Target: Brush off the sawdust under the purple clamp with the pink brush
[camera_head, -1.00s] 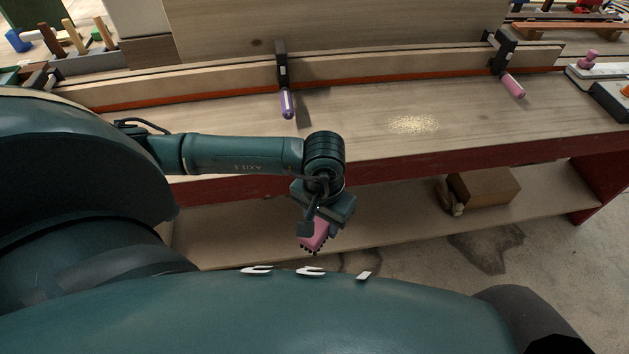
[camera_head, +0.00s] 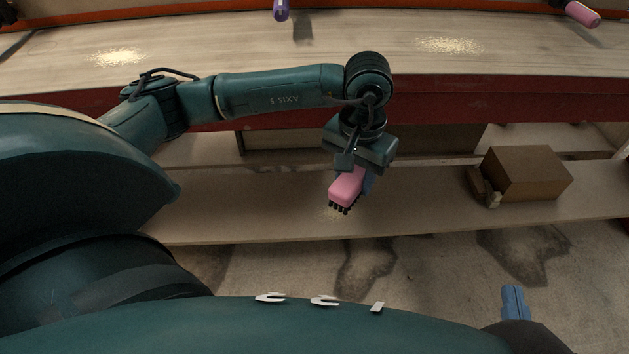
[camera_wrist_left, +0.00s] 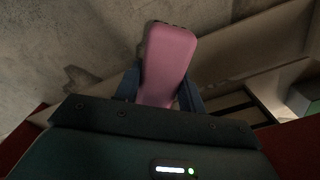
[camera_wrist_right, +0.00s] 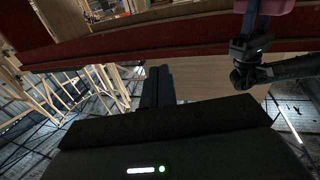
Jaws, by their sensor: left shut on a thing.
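The pink brush (camera_head: 347,187) has dark bristles pointing down. My left gripper (camera_head: 357,180) is shut on it, in front of the bench and over the lower shelf; in the left wrist view the brush (camera_wrist_left: 168,65) sits between both fingers. The purple clamp (camera_head: 281,9) shows only its handle at the top edge. Sawdust (camera_head: 118,57) lies on the benchtop left of the handle, and another sawdust patch (camera_head: 448,46) lies right of it. A faint pale patch (camera_head: 331,214) shows on the shelf by the bristles. My right gripper (camera_wrist_right: 158,87) is shut and empty, fingers together.
The benchtop (camera_head: 220,50) has a red front edge. A pink clamp handle (camera_head: 582,13) is at the top right. A brown box (camera_head: 525,173) stands on the lower shelf (camera_head: 250,205) at the right. The shelf left of the box is mostly clear.

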